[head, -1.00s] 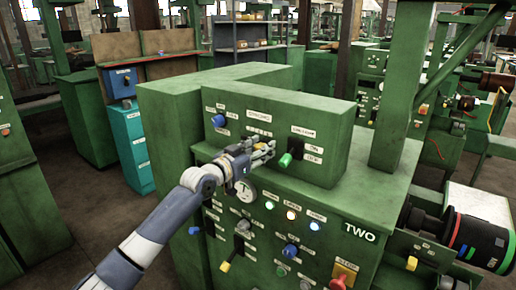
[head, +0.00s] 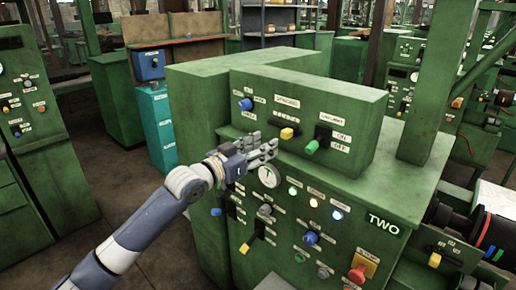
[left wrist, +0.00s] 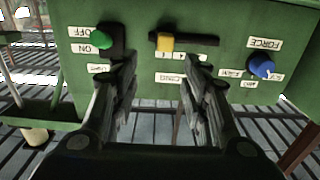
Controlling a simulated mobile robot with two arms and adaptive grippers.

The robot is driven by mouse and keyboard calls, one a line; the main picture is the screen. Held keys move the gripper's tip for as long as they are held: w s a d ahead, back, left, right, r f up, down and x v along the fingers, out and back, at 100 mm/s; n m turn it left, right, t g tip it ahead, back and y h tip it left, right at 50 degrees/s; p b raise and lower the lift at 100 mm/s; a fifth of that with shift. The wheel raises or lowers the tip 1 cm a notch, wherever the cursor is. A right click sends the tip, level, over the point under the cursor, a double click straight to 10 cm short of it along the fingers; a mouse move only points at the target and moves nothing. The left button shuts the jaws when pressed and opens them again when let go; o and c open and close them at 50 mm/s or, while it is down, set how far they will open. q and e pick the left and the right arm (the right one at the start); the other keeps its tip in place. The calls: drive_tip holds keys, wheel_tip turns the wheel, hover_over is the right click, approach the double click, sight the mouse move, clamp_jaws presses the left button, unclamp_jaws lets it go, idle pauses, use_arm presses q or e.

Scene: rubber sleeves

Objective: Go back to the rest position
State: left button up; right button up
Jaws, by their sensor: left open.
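My left gripper (head: 262,152) is in front of the green control machine in the head view, its arm reaching in from lower left. Its fingers are apart and nothing shows between them; in the left wrist view the open fingers (left wrist: 160,75) point at the panel. The upper box (head: 300,105) carries a blue knob (head: 246,104), a yellow handle (head: 287,133) and a green knob (head: 311,147). In the head view the fingertips lie below and left of the yellow handle, apparently clear of it. My right gripper is out of view.
The lower panel has a round gauge (head: 269,175), lit lamps (head: 314,203), several knobs and a red button (head: 357,274). A teal cabinet (head: 158,125) stands behind my arm. Another green machine (head: 30,110) is at left. Open floor (head: 105,165) lies between them.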

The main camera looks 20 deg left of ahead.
use_arm(q)
drive_tip(key=shift+s+a, duration=0.15)
drive_tip(key=shift+s, duration=0.45)
drive_tip(key=a+f+n+g+y+b, duration=0.1)
drive_tip(key=a+f+g+y, duration=0.15)
drive_tip(key=f, duration=1.05)
drive_tip(key=a+f+n+g+y, duration=0.15)
drive_tip(key=a+f, duration=0.25)
drive_tip(key=f, duration=0.9)
drive_tip(key=s+f+g+y+b, duration=0.1)
drive_tip(key=s+f+g, duration=0.1)
drive_tip(key=s+f, duration=0.65)
drive_tip(key=s+f+g, duration=0.1)
drive_tip(key=s+f, duration=0.2)
drive_tip(key=f, duration=1.1)
drive_tip(key=s+f+g+y+b, duration=0.1)
drive_tip(key=s+f+g, duration=0.1)
drive_tip(key=s+f, duration=0.65)
drive_tip(key=s+d+f+g, duration=0.2)
drive_tip(key=s+f, duration=0.5)
drive_tip(key=s, duration=0.5)
drive_tip(key=s+d+f+g, duration=0.2)
drive_tip(key=s+d+f, duration=0.2)
drive_tip(key=s+f, duration=0.4)
drive_tip(key=s+d+f+g+b, duration=0.1)
drive_tip(key=s+d+f+g, duration=0.2)
drive_tip(key=s+f, duration=0.5)
drive_tip(key=s+m, duration=0.1)
drive_tip(key=s, duration=0.9)
drive_tip(key=shift+d, duration=0.25)
